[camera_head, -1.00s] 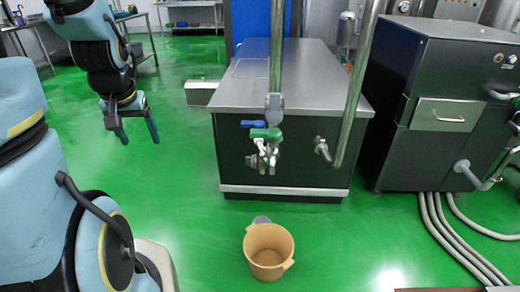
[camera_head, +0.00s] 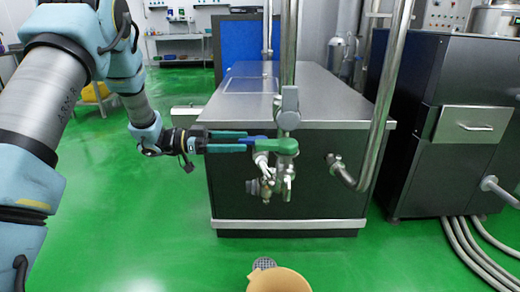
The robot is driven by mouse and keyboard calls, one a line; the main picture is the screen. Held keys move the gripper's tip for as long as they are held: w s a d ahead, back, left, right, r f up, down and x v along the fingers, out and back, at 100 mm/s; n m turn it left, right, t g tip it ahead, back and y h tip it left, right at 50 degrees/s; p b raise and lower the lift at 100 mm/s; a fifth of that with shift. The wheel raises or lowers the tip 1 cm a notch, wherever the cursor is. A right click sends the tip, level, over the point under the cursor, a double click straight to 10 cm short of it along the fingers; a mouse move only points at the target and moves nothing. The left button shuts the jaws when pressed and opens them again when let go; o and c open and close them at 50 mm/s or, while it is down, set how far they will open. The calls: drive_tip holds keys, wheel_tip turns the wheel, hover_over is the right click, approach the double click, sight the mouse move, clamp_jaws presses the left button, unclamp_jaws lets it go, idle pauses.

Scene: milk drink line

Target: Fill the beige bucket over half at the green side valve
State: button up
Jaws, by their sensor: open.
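The green side valve (camera_head: 274,145) sits on a vertical pipe in front of the steel tank block, with metal spouts below it. A blue handle (camera_head: 256,138) shows at its left. My gripper (camera_head: 246,141) reaches in from the left at valve height, its fingers level and open. The fingertips are close to the blue handle and overlap it in the picture; I cannot tell whether they touch. The beige bucket (camera_head: 279,281) stands on the floor below the valve, mostly cut off by the bottom edge. Its contents are hidden. No stream shows from the spouts.
The steel tank block (camera_head: 323,92) fills the middle, with a bent pipe (camera_head: 375,150) at its right. A dark machine (camera_head: 425,150) with hoses stands further right. A floor drain (camera_head: 264,263) lies behind the bucket. Green floor (camera_head: 130,235) is clear at left.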

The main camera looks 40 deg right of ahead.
sight(277, 142)
drive_tip(key=x, duration=1)
drive_tip(key=shift+s+d+r, duration=0.1)
drive_tip(key=shift+s, duration=0.35)
drive_tip(key=shift+c, duration=0.3)
clamp_jaws()
